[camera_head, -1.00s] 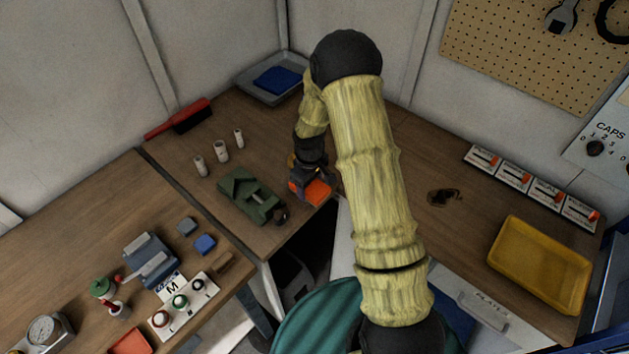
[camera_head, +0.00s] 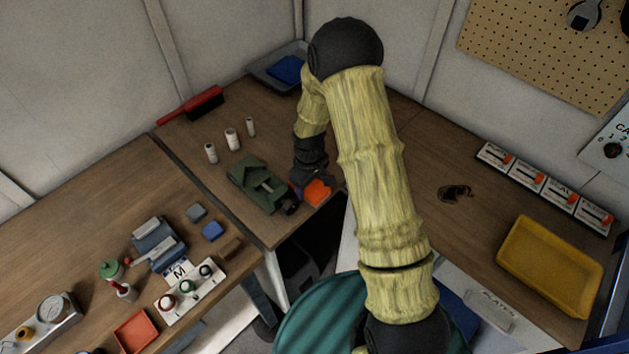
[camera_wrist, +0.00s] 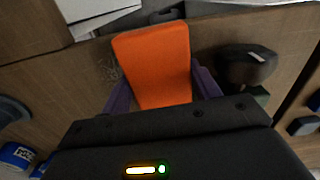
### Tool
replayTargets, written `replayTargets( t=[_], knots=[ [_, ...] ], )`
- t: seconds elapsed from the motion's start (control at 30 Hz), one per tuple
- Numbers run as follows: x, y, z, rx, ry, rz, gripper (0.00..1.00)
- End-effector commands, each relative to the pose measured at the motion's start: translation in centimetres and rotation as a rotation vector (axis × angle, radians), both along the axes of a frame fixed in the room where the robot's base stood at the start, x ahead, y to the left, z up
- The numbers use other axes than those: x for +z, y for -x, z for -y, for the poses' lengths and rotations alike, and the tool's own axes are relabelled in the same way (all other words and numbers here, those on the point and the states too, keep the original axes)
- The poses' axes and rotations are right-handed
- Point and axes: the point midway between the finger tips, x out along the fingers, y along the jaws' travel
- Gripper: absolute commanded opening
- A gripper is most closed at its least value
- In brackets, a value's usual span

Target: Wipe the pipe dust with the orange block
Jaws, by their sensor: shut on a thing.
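My gripper (camera_head: 309,183) is low over the far table, just right of a green vise (camera_head: 258,187). It is shut on the orange block (camera_head: 318,192). In the wrist view the orange block (camera_wrist: 155,58) sits between the two purple fingers and points away from the palm, with wood under it. A faint grey speckled patch (camera_wrist: 108,69), possibly the dust, shows on the wood just left of the block. I cannot tell whether the block touches the wood. In the head view a dark smudge (camera_head: 455,193) lies on the right table; I cannot tell what it is.
A dark rounded part (camera_wrist: 246,65) is close right of the block. There is a gap before the far table.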

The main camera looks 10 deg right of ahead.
Motion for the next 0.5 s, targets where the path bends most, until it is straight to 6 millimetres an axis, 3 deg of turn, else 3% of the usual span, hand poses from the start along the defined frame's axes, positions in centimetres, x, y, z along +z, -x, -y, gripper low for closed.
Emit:
replayTargets(
  t=[0.5],
  knots=[
    [-0.03,0.71,-1.06,0.014,-0.004,-0.01,0.38]
  ],
)
